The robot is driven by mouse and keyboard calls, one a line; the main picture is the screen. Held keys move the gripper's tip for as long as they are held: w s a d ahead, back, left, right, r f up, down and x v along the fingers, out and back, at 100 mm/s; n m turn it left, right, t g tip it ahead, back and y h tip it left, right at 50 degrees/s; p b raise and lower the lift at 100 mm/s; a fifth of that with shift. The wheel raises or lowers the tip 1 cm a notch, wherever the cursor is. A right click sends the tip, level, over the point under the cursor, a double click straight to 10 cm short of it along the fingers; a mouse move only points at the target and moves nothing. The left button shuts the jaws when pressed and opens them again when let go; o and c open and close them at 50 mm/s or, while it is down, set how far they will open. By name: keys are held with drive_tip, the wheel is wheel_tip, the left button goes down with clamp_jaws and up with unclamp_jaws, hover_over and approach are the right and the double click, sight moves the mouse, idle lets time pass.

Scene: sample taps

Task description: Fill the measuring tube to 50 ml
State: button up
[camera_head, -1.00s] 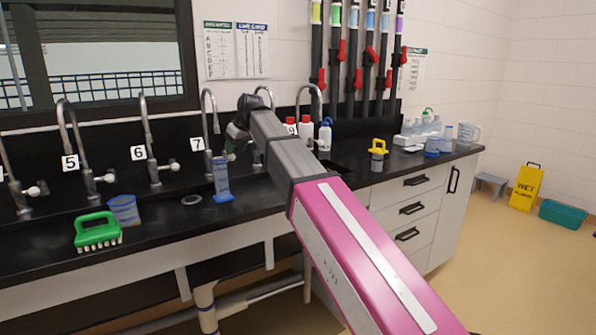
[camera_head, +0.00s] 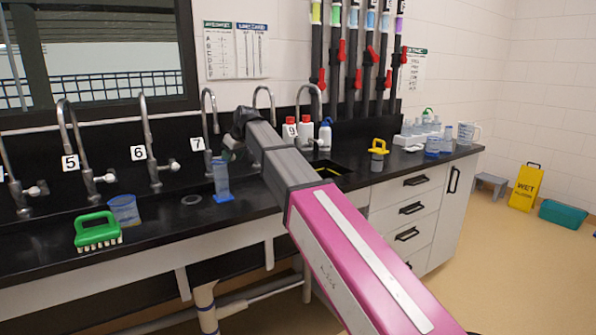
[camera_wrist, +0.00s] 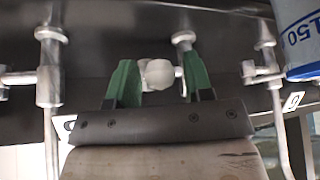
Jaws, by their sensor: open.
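The measuring tube (camera_head: 222,182) is a translucent blue cylinder standing upright on the black counter by tap 7 (camera_head: 209,120). Part of a blue graduated vessel, apparently the tube (camera_wrist: 303,35), shows at the upper right of the wrist view. My gripper (camera_wrist: 160,80) has two green fingers, open, one on each side of a round white tap knob (camera_wrist: 160,73). I cannot tell whether they touch it. In the head view my gripper (camera_head: 230,153) is beside tap 7, partly hidden by my wrist. The water level in the tube is not readable.
Other taps, such as tap 6 (camera_head: 148,140), line the back. Bottles (camera_head: 325,135) and a yellow-handled container (camera_head: 378,153) are to the right.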

drive_tip(key=v, duration=0.7)
drive_tip(key=shift+d+r, duration=0.2)
drive_tip(key=shift+r, duration=0.1)
drive_tip(key=shift+s, duration=0.1)
